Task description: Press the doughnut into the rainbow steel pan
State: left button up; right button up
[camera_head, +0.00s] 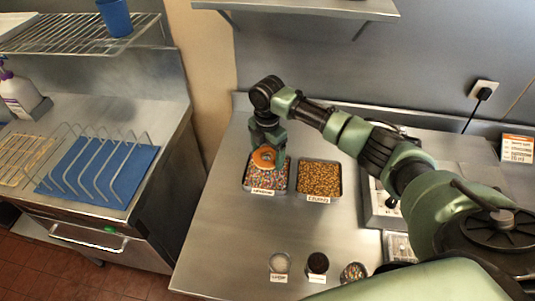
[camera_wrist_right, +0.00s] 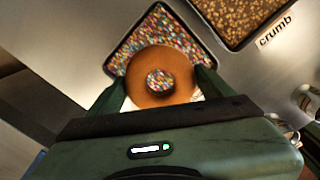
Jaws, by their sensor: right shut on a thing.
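The doughnut (camera_head: 265,157) is an orange-brown ring, held in my right gripper (camera_head: 268,150) at the left end of the steel counter. It shows in the right wrist view (camera_wrist_right: 160,62) with a finger on each side and coloured sprinkles visible through its hole. The rainbow steel pan (camera_head: 268,188), a rectangular tray of multicoloured sprinkles, lies directly under it. In the right wrist view the pan (camera_wrist_right: 128,44) shows around the doughnut's far side. Whether the doughnut touches the sprinkles I cannot tell. My left gripper is not in view.
A crumb pan (camera_head: 319,177) of golden-brown bits stands just right of the rainbow pan. Small labelled bowls, one white (camera_head: 279,263) and one dark (camera_head: 318,263), sit near the counter's front. A blue mat with a wire rack (camera_head: 100,170) is at left. The middle counter is clear.

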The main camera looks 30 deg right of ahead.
jog(key=shift+f+b, duration=1.5)
jog(key=shift+f, duration=0.95)
jog(key=shift+f+b, duration=0.2)
jog(key=shift+b, duration=0.1)
jog(key=shift+r, duration=0.1)
jog(key=shift+r+p, duration=3.4)
jog(key=shift+p, duration=0.15)
jog(key=shift+r, duration=0.75)
